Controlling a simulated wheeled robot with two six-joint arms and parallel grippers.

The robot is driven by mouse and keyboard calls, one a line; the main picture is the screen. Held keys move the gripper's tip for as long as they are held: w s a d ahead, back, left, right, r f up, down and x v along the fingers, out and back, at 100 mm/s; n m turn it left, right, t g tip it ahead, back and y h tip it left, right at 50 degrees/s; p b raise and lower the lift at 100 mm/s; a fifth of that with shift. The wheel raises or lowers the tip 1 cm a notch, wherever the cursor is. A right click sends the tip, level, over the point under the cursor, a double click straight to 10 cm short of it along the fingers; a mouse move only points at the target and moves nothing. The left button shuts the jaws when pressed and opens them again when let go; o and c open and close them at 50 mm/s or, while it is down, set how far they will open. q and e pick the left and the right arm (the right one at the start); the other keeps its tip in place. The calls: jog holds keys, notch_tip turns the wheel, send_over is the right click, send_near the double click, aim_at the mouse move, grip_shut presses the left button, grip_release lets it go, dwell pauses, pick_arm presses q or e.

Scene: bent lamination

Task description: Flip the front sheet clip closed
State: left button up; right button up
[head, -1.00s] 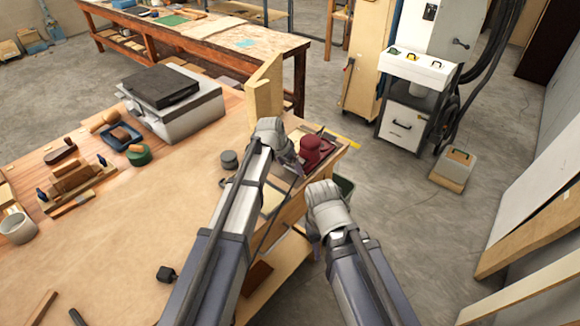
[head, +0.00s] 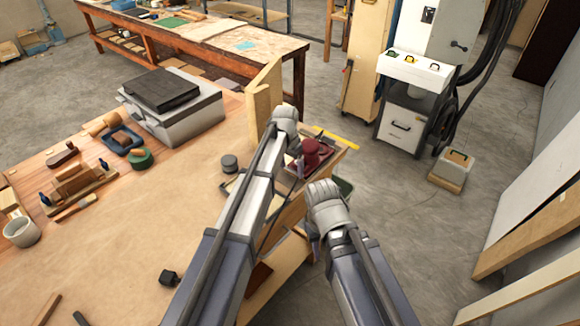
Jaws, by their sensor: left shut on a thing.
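My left gripper (head: 299,163) is at the far right corner of the workbench (head: 170,215), beside a dark red tool (head: 313,153). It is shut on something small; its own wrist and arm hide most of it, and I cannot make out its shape. The front sheet clip cannot be picked out in the head view. My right gripper (head: 315,247) is lower and nearer, beyond the bench's right edge, pointing down. Its fingers are mostly hidden behind its wrist, so its opening cannot be seen.
An upright wooden board (head: 264,100) stands just behind my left gripper. A grey machine with a black lid (head: 170,105) sits on the bench at the back. A small dark grey round object (head: 229,162) lies left of my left arm. The bench middle is clear.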

pick_arm(q)
jog(key=shift+w+d+r+g+y, duration=0.1)
jog(key=shift+w+d+g+y, duration=0.2)
jog(key=shift+w+g+y, duration=0.45)
jog(key=shift+s+d+r+g+y, duration=0.15)
jog(key=shift+g+y, duration=0.1)
jog(key=shift+g, duration=0.5)
jog(key=o, duration=1.2)
jog(key=shift+c, duration=0.2)
notch_tip(320, 180, up, 8)
jog(key=w+d+p, duration=0.1)
jog(key=p, duration=0.6)
jog(key=shift+w+p, duration=0.2)
jog(key=shift+p, duration=0.1)
